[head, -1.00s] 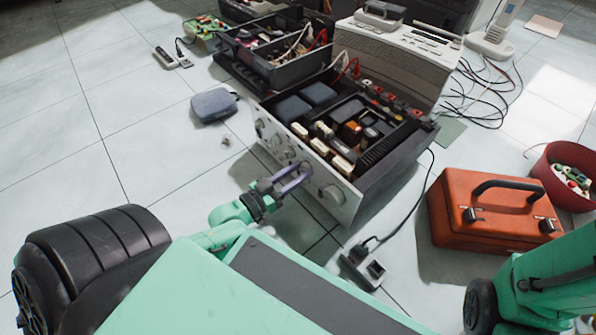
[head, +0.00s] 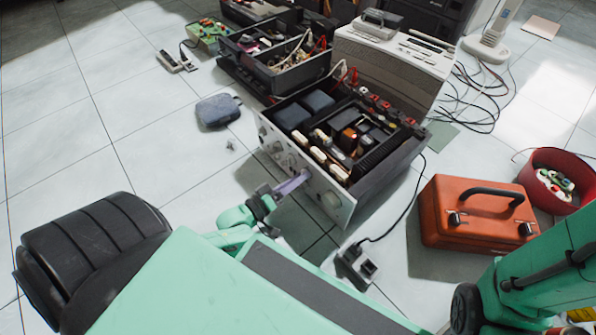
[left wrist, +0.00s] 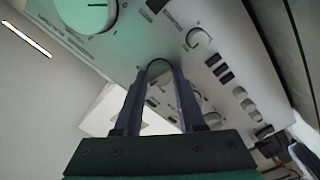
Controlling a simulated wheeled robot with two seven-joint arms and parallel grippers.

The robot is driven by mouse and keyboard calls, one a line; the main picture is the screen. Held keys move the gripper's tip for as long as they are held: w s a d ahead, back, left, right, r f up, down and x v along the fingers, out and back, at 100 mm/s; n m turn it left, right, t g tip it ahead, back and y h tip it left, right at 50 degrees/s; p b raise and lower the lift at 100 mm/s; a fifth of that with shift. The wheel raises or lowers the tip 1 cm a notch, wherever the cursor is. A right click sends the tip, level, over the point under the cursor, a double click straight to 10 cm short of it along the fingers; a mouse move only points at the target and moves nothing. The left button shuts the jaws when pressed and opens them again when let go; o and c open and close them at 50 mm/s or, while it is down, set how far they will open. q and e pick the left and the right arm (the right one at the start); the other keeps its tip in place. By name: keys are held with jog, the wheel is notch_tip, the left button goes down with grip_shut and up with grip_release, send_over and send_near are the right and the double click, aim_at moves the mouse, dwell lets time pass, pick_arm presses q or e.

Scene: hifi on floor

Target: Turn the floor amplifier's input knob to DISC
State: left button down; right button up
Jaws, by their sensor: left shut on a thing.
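The floor amplifier (head: 335,190) stands with its top open and its silver front panel facing me, with several knobs and buttons on it. My left gripper (head: 304,178) reaches its front panel from the front left. In the left wrist view my left gripper (left wrist: 161,70) is shut on a small round knob (left wrist: 160,74), one finger on each side; the fingertips hide part of it. The large knob (left wrist: 86,12) and another small knob (left wrist: 198,38) are apart from the fingers. I cannot read a DISC label. My right gripper is out of view.
An orange toolbox (head: 474,222) and a red bucket (head: 560,182) are to the right. A socket block (head: 358,266) with a cable lies before the amplifier's right corner. A blue-grey pouch (head: 217,112) lies at left. More opened equipment (head: 272,62) stands behind.

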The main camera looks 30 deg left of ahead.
pick_arm(q)
jog(key=shift+f+n+p, duration=0.1)
jog(key=shift+n+p, duration=1.25)
jog(key=shift+n, duration=4.15)
jog(key=c, duration=0.5)
grip_release()
